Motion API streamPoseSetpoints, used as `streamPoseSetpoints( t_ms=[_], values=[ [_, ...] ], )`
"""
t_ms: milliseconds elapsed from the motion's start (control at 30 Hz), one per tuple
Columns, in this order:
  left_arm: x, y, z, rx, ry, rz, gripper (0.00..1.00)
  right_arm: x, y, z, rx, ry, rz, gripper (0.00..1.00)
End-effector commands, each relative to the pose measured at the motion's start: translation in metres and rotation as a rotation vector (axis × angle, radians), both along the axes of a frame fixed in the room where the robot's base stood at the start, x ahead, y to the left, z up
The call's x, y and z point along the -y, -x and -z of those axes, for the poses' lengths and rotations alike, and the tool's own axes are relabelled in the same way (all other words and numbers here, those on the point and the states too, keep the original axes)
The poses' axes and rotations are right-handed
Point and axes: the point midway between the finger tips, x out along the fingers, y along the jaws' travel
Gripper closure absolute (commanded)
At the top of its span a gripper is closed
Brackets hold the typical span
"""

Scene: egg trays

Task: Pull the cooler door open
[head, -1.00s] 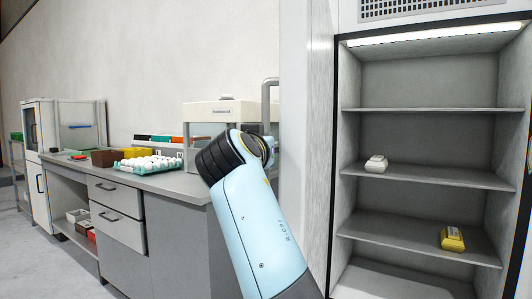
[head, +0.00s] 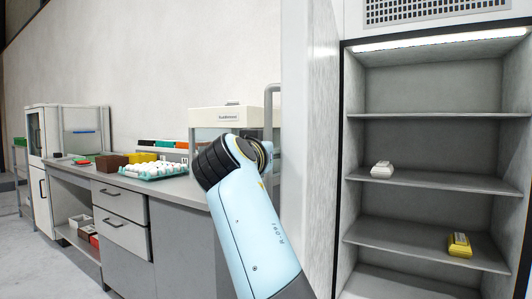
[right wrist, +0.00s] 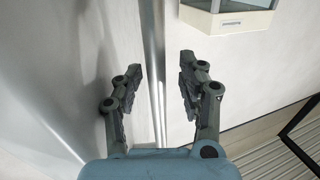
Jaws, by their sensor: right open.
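The cooler (head: 430,145) stands open at the right of the head view, its lit shelves exposed. Its door (head: 294,150) is swung out to the left of the opening. The grey bar handle (head: 271,90) shows at the door's left side, partly hidden behind my arm. In the right wrist view the vertical handle bar (right wrist: 153,60) runs between the fingers of my right gripper (right wrist: 160,66). The gripper is open, with a gap on both sides of the bar; I cannot tell its depth along the fingers. My left gripper is not in view.
White and yellow cartons (head: 382,169) (head: 459,245) lie on the cooler shelves. A grey counter (head: 170,192) to the left bears a tray of eggs (head: 153,176), bins and a white machine (head: 220,118). Some floor is clear at the lower left.

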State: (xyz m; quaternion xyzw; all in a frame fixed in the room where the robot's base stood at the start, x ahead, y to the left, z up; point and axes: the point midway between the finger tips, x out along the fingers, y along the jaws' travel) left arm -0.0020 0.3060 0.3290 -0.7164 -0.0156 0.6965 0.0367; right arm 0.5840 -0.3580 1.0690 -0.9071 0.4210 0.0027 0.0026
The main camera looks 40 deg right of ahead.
Motion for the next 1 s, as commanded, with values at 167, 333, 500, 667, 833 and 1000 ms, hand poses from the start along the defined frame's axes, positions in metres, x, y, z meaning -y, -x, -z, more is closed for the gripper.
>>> streamPoseSetpoints(
  t_ms=[167,333,500,667,833,1000],
  values=[
    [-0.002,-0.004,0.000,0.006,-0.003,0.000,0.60,0.000,0.000,-0.002,0.003,0.002,0.001,0.60],
    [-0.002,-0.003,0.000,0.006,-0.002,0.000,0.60,0.000,0.000,-0.021,0.009,0.001,0.001,0.60],
    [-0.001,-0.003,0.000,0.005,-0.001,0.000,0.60,0.000,0.000,-0.057,0.010,0.001,-0.001,0.60],
    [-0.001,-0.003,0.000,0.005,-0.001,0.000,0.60,0.000,-0.001,-0.084,0.006,0.000,-0.001,0.60],
    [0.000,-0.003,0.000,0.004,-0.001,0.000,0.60,-0.001,-0.001,-0.099,0.002,0.001,-0.001,0.60],
    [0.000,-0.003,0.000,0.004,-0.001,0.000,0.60,0.000,0.000,-0.101,0.001,0.001,-0.001,0.60]
  ],
)
